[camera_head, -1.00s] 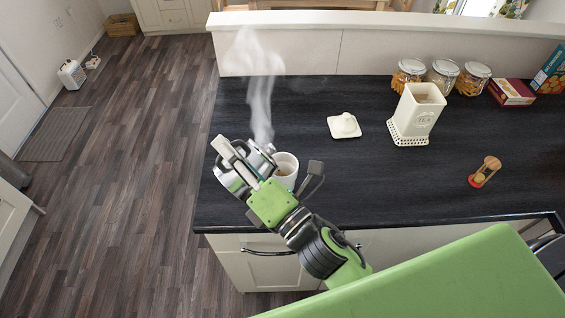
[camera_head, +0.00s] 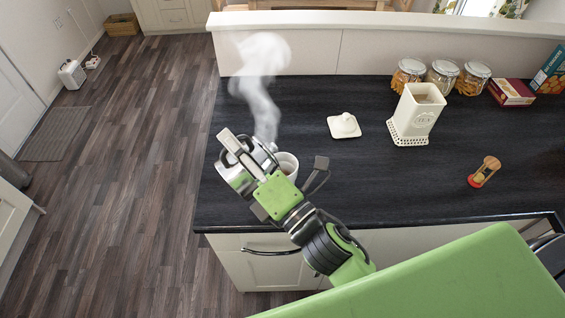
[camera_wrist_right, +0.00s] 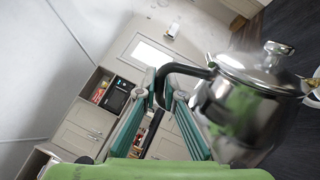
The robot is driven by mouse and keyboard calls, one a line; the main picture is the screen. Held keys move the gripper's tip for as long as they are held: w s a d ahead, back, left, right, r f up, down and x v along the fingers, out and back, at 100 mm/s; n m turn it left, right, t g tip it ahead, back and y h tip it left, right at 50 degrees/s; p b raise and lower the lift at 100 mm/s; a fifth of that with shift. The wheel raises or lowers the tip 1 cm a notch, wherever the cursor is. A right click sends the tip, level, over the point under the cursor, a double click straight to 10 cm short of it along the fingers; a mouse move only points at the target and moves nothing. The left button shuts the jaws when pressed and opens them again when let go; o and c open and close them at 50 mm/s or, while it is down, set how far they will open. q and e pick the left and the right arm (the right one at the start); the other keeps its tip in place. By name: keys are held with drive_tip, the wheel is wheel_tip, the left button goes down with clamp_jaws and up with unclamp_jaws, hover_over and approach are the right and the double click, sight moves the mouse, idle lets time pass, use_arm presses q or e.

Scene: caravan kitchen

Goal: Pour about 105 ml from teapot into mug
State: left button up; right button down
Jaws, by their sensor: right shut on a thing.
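The shiny metal teapot (camera_head: 232,177) is in my right gripper (camera_head: 243,158) at the counter's near left corner. In the right wrist view the teapot (camera_wrist_right: 245,118) shows its lid knob and black handle, with the right gripper's fingers (camera_wrist_right: 165,88) shut around the handle. The white mug (camera_head: 290,166) stands on the counter just right of the teapot, partly hidden by the gripper. Dark contents show inside it. Steam rises beside the teapot and mug. I cannot make out the spout or a stream of liquid. My left gripper is not in view.
A white canister (camera_head: 418,112) and a white lid (camera_head: 344,126) stand on the dark counter (camera_head: 380,185). Glass jars (camera_head: 442,75) and boxes (camera_head: 511,92) line the back. The middle of the counter is clear.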

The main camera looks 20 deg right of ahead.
sight(220, 172)
drive_tip(key=shift+w+d+r+m, duration=0.15)
drive_tip(key=shift+d+r+m, duration=0.15)
drive_tip(key=shift+d, duration=0.1)
drive_tip(key=a+f+n, duration=0.1)
drive_tip(key=a+n, duration=0.1)
drive_tip(key=s+a+f+n+b, duration=0.1)
drive_tip(key=f+n, duration=0.1)
drive_tip(key=shift+s+a+f+g+y, duration=0.2)
drive_tip(key=shift+a+g+y, duration=0.15)
drive_tip(key=shift+g+y, duration=0.05)
drive_tip(key=shift+a+f+n, duration=0.15)
drive_tip(key=shift+a+n, duration=0.2)
drive_tip(key=shift+n, duration=0.05)
drive_tip(key=s+a+f+n+g+b, duration=0.1)
drive_tip(key=a+f+n, duration=0.2)
drive_tip(key=f+n, duration=0.1)
drive_tip(key=shift+s+a+f+n, duration=0.3)
drive_tip(key=shift+a+f+n, duration=0.1)
drive_tip(key=shift+f, duration=0.2)
